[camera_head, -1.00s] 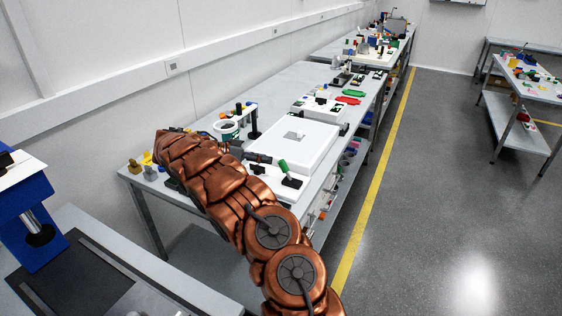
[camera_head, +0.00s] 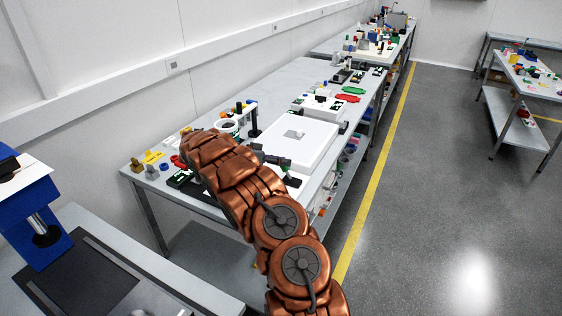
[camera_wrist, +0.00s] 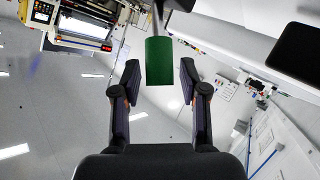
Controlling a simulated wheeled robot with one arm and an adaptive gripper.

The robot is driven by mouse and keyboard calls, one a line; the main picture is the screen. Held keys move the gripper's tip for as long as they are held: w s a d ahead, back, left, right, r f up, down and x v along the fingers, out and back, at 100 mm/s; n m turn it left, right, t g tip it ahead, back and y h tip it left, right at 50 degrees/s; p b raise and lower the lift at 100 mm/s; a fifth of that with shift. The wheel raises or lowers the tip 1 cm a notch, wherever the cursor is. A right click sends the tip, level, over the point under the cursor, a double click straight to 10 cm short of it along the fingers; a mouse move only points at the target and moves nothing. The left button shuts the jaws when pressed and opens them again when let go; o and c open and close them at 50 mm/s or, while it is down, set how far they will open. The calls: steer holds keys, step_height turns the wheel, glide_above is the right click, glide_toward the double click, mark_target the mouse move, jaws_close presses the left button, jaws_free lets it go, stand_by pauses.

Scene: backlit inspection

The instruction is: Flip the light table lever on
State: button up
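The light table (camera_head: 312,146) is a white slab on the grey workbench in the head view. Its lever's dark base (camera_head: 292,181) shows at the near end; the green handle is hidden there by my gripper. In the wrist view the green handle (camera_wrist: 159,61), on a metal rod, stands at the top centre, its end between my fingertips. My gripper (camera_wrist: 159,82) is open, with a narrow gap on each side of the handle. In the head view my gripper (camera_head: 279,161) is a small dark shape at the lever; contact cannot be told there.
A white ring-shaped item (camera_head: 226,127) and a small black stand (camera_head: 254,120) sit behind my arm. A yellow part (camera_head: 153,157) and other small parts lie at the bench's left end. A blue press (camera_head: 35,213) stands on the nearer bench.

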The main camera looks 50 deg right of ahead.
jaws_close()
